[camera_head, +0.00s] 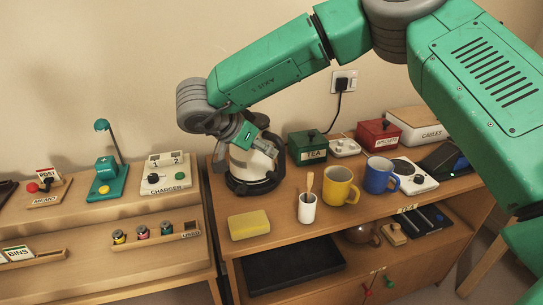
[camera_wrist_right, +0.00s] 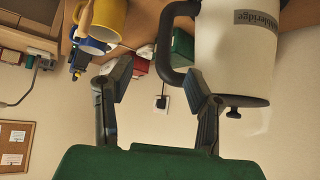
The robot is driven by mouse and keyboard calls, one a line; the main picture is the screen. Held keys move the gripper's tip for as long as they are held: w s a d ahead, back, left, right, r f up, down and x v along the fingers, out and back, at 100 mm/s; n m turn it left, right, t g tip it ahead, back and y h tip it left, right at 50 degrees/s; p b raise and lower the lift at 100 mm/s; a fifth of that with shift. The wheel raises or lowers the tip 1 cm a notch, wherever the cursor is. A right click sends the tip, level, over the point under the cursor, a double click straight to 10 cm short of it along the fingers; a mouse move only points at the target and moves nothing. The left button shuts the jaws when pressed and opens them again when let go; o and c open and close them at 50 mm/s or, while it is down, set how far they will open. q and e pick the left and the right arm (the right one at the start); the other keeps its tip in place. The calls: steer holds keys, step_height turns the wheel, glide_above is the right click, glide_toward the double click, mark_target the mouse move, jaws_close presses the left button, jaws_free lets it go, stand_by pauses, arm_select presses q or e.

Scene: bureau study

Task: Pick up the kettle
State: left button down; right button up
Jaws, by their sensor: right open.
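The kettle (camera_head: 252,160) is cream white with a black base and stands at the left end of the wooden cabinet top. In the right wrist view its pale body (camera_wrist_right: 235,60) fills the upper right, with a dark label, a small black knob and a black handle (camera_wrist_right: 172,78). My right gripper (camera_head: 246,136) is at the kettle and covers part of it in the head view. In the wrist view its fingers (camera_wrist_right: 160,88) are spread, and the handle shows in the gap between them. Contact cannot be told. My left gripper is not in view.
A yellow mug (camera_head: 338,187), a blue mug (camera_head: 380,177) and a white cup (camera_head: 307,208) stand right of the kettle. A green tea box (camera_head: 307,150) is close behind. A yellow sponge (camera_head: 249,225) lies in front. A lower desk (camera_head: 120,205) adjoins on the left.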

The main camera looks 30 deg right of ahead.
mark_target(280, 161)
steer(key=x, duration=0.6)
steer(key=b+x, duration=0.1)
steer(key=x, duration=0.6)
steer(key=shift+w+f, duration=0.25)
steer(key=shift+f, duration=0.05)
steer(key=shift+w+a, duration=0.1)
steer(key=shift+a, duration=0.1)
steer(key=shift+a+r, duration=0.25)
steer(key=shift+a, duration=0.65)
steer(key=c, duration=0.5)
jaws_close()
steer(key=shift+d+f, duration=0.1)
steer(key=shift+d, duration=0.65)
steer(key=shift+d+f, duration=0.1)
steer(key=shift+d, duration=0.2)
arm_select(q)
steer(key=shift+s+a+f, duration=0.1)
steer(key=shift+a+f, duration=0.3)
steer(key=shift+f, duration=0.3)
arm_select(e)
steer(key=shift+a, duration=0.5)
